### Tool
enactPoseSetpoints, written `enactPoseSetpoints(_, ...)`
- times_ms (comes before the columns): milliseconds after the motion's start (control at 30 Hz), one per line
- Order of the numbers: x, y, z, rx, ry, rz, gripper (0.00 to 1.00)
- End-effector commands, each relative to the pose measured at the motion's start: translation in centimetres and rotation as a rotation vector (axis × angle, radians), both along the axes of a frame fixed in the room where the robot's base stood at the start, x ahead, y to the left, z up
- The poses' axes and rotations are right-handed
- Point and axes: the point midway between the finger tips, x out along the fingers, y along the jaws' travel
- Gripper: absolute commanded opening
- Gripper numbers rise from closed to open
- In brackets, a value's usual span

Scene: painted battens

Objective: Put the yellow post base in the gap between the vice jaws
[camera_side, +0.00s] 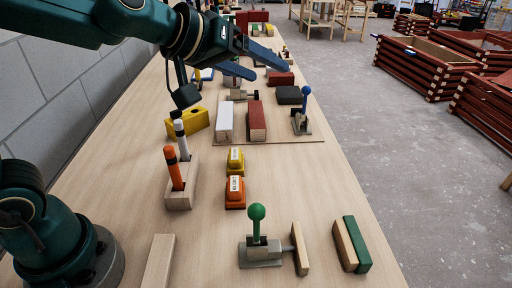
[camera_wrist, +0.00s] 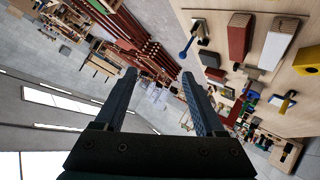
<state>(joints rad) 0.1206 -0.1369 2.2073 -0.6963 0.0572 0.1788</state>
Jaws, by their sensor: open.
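A yellow block with a round hole, which I take as the post base (camera_side: 195,124), sits on the bench left of the white batten; it also shows at the wrist view's right edge (camera_wrist: 308,61). At the front, a green-knobbed clamp with a wooden pad (camera_side: 299,250) faces a wood-and-green block (camera_side: 352,245); I take these as the vice jaws. The gap between them looks empty. My gripper (camera_side: 268,72) is raised above the far part of the bench, beyond the yellow block. Its fingers are apart with nothing between them in the wrist view (camera_wrist: 158,74).
A wooden holder (camera_side: 180,197) with orange and white sticks stands near the yellow block. Yellow (camera_side: 235,160) and orange (camera_side: 235,192) labelled items sit right of it. White (camera_side: 225,121) and red (camera_side: 257,121) battens lie beside a blue-knobbed clamp (camera_side: 302,121).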

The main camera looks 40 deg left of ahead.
Motion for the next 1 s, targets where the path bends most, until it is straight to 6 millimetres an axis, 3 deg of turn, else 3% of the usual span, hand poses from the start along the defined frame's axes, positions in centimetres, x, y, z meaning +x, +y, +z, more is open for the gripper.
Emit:
enactPoseSetpoints(100,-6.2,-0.8,-1.3,0.098,0.104,-0.15,0.72)
enactPoseSetpoints(200,-11.3,0.0,-3.7,0.201,0.223,-0.224,0.72)
enactPoseSetpoints(300,-15.5,1.5,-5.9,0.295,0.336,-0.248,0.72)
enactPoseSetpoints(400,-18.3,3.0,-7.5,0.365,0.422,-0.245,0.72)
enactPoseSetpoints(467,-19.4,3.7,-8.1,0.391,0.455,-0.241,0.78)
enactPoseSetpoints(567,-20.3,4.2,-8.6,0.413,0.486,-0.236,0.78)
enactPoseSetpoints(1000,-20.4,4.3,-8.6,0.409,0.491,-0.23,0.78)
